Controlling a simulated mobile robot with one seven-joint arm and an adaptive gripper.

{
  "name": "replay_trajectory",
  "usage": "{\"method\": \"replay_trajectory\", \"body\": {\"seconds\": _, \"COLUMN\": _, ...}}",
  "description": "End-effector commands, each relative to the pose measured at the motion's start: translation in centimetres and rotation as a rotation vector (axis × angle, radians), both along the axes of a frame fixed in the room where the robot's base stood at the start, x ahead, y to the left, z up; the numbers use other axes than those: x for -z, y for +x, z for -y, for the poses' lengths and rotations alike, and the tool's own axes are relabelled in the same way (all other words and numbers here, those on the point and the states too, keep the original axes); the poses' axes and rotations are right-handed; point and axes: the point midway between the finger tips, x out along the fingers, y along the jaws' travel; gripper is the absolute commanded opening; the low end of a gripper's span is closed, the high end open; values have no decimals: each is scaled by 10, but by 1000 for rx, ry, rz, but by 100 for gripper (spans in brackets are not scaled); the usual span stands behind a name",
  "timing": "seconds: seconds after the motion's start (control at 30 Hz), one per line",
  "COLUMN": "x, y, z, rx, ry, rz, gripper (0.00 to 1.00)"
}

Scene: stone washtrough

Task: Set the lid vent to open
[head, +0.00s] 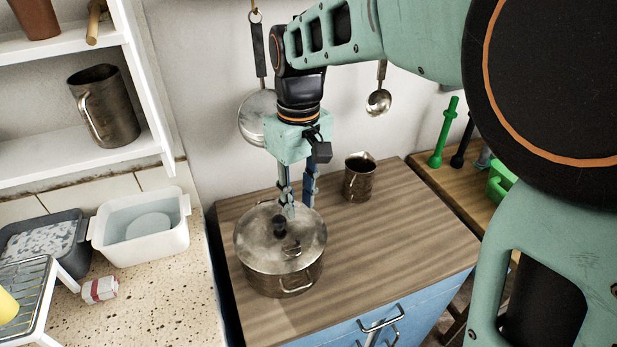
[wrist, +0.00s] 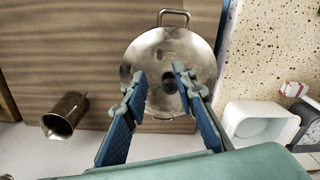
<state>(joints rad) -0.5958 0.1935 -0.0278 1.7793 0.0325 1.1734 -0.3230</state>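A metal pot (head: 283,283) with a round metal lid (head: 254,245) stands on the wooden cabinet top. The lid has a dark knob (head: 279,225) at its middle. A small fitting (head: 293,249), likely the vent, lies on the lid in front of the knob. It appears as a faint mark in the wrist view (wrist: 168,55), and I cannot tell its setting. My gripper (head: 296,207) points down above the back of the lid. In the wrist view my gripper (wrist: 160,74) is open, its fingers apart with nothing held; the lid and knob (wrist: 169,83) show beyond them.
A metal mug (head: 359,178) stands on the cabinet top (head: 400,235), behind and right of the pot. A pan (head: 258,117) and a ladle (head: 378,101) hang on the wall. White tub (head: 145,230) stands on the counter at left. The cabinet top's right part is clear.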

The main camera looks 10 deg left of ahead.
Motion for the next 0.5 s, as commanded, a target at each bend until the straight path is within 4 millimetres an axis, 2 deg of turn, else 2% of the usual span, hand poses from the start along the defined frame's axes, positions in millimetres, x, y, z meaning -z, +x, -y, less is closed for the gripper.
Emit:
{"method": "replay_trajectory", "body": {"seconds": 0.17, "x": 3, "y": 2, "z": -3, "rx": -47, "ry": -19, "rz": 17, "gripper": 25}}
{"method": "replay_trajectory", "body": {"seconds": 0.27, "x": 13, "y": 2, "z": -2, "rx": -50, "ry": -21, "rz": 16, "gripper": 25}}
{"method": "replay_trajectory", "body": {"seconds": 0.5, "x": 58, "y": 1, "z": -2, "rx": -48, "ry": -21, "rz": 14, "gripper": 25}}
